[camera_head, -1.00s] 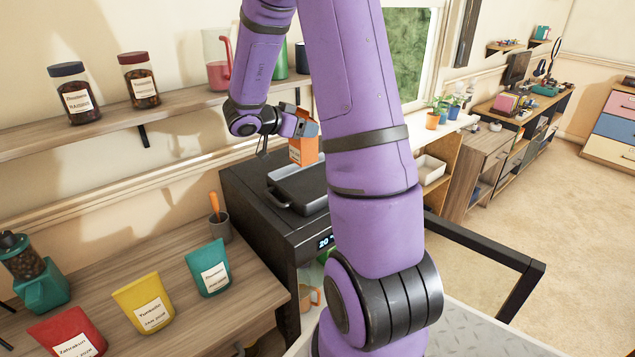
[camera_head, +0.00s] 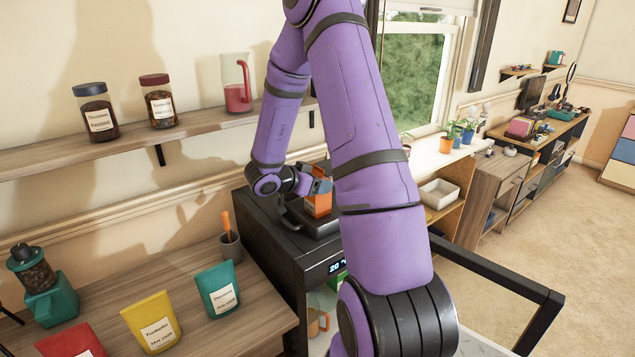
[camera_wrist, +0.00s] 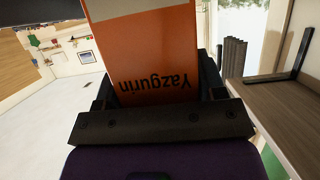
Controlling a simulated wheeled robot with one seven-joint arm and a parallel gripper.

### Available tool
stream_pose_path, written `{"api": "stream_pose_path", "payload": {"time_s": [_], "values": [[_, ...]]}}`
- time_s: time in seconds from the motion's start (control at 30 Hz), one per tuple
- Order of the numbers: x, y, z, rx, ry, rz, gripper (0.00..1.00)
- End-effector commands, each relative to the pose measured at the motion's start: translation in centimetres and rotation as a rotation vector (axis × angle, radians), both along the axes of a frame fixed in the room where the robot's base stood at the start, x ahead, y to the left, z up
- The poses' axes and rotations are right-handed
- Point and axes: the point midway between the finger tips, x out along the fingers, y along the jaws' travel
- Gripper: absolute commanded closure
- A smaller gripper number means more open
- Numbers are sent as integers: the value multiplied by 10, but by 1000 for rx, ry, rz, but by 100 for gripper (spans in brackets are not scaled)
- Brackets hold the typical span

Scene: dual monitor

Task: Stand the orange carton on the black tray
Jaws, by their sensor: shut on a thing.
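The orange carton (camera_head: 318,203) is upright at the black tray (camera_head: 292,222) on top of the black appliance. My gripper (camera_head: 318,186) is shut on the carton's upper part. The carton's base is low over the tray; I cannot tell whether it touches. In the wrist view the carton (camera_wrist: 155,50) fills the middle, its printed name upside down, between my gripper's fingers (camera_wrist: 155,85). My arm hides the tray's right part.
The black appliance (camera_head: 262,240) stands right of a wooden counter with a teal pouch (camera_head: 217,288), a yellow pouch (camera_head: 150,322) and a dark cup (camera_head: 231,248). A shelf (camera_head: 200,128) with two jars and a pitcher runs above, left of my arm.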

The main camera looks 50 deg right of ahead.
Motion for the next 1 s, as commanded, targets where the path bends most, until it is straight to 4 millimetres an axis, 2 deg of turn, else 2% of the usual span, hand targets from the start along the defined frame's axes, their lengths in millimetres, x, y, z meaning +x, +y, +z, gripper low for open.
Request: {"api": "stream_pose_path", "payload": {"time_s": [0.3, 0.33, 0.4, 0.43, 0.77, 0.87, 1.0], "values": [[0, 0, -2, -1, 0, 0, 74], [0, 0, -2, 0, 0, 0, 32], [0, 0, -2, 0, 0, 0, 16], [0, 0, -2, 0, 0, 0, 11], [0, 0, 1, 0, -2, -1, 11], [3, 8, 4, -1, -3, 1, 11], [8, 30, 13, -1, -2, 5, 11]]}}
